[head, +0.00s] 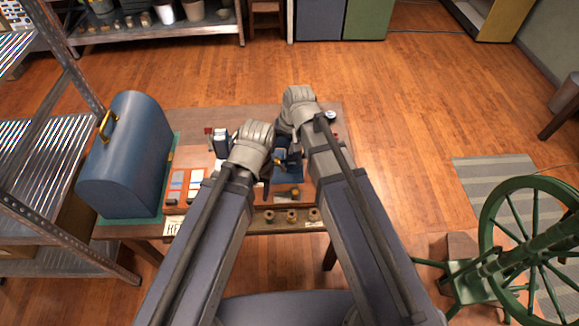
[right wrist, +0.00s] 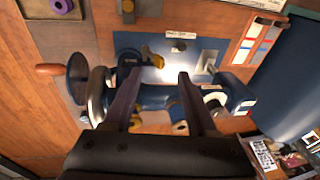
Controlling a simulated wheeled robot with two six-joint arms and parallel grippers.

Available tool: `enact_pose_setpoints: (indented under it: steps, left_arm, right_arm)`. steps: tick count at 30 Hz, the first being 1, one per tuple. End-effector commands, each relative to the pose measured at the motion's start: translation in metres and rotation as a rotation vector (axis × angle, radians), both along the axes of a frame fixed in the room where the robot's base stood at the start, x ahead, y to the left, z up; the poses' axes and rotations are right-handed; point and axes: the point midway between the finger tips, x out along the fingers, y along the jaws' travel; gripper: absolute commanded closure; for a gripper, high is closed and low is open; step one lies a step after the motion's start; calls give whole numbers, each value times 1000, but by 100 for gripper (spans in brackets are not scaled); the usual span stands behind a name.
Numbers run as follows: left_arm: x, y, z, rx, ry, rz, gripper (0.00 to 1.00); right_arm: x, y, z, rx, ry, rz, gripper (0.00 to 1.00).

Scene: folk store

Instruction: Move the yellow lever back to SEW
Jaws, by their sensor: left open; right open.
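A small blue sewing machine (head: 288,168) stands on the wooden table, mostly covered by my arms in the head view. In the right wrist view, its blue and silver body (right wrist: 155,98) lies below my right gripper (right wrist: 157,80). The yellow lever (right wrist: 152,57) shows just beyond the fingertips, by the blue plate (right wrist: 192,58); I see no finger clearly touching it. The label on the plate is too small to read. My right gripper is open. My left gripper (head: 268,178) is open, low over the machine's near side, its fingers partly hidden.
A blue domed case (head: 128,155) with a yellow handle stands at the table's left. Several spools (head: 292,216) line the near edge. A handwheel (right wrist: 79,78) with a brown handle is beside the machine. A green spinning wheel (head: 530,245) stands on the floor at right.

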Motion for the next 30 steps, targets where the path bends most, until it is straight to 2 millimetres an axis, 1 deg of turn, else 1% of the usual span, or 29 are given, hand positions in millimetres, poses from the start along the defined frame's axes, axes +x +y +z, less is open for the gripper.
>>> enact_pose_setpoints:
  steps: [1, 2, 8, 14, 20, 30]
  left_arm:
    - [0, 0, 1, 0, 0, 0, 43]
    - [0, 0, 1, 0, 0, 0, 43]
    - [0, 0, -1, 0, 0, 0, 43]
    - [0, 0, -7, 0, 0, 0, 43]
    - [0, 0, -19, 0, 0, 0, 43]
    - [0, 0, -44, 0, 0, 0, 43]
  right_arm:
    - [7, 0, 1, 11, -5, -13, 43]
    - [8, 1, 2, 15, -6, -16, 43]
    - [7, 1, 0, 19, -7, -19, 43]
    - [8, 2, -6, 18, -8, -18, 43]
    - [10, 4, -18, 17, -7, -18, 43]
    - [14, 9, -43, 17, -7, -17, 43]
